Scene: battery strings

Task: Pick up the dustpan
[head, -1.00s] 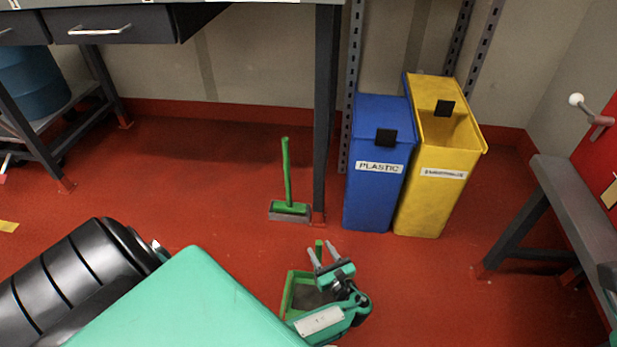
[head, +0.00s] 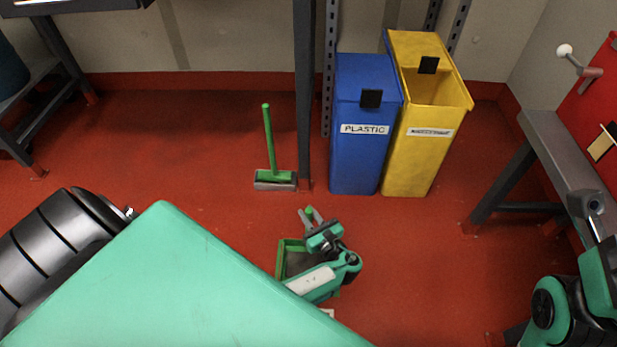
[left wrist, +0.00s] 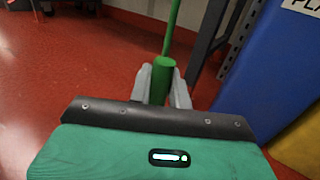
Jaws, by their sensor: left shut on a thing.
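The green dustpan (head: 291,246) is low over the red floor in the head view, partly hidden behind my left gripper and forearm. My left gripper (head: 310,216) is shut on the dustpan's green handle, whose end shows between the fingers. In the left wrist view the handle (left wrist: 161,75) stands between the two grey fingers of the left gripper (left wrist: 163,88). Whether the pan touches the floor I cannot tell. Part of my right arm shows at the lower right of the head view; its fingers are not in view.
A green-handled broom (head: 270,150) stands by a dark table leg (head: 304,100). A blue plastic bin (head: 362,150) and a yellow bin (head: 420,150) stand behind my left gripper. A grey bench (head: 560,150) is at the right. The floor between is clear.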

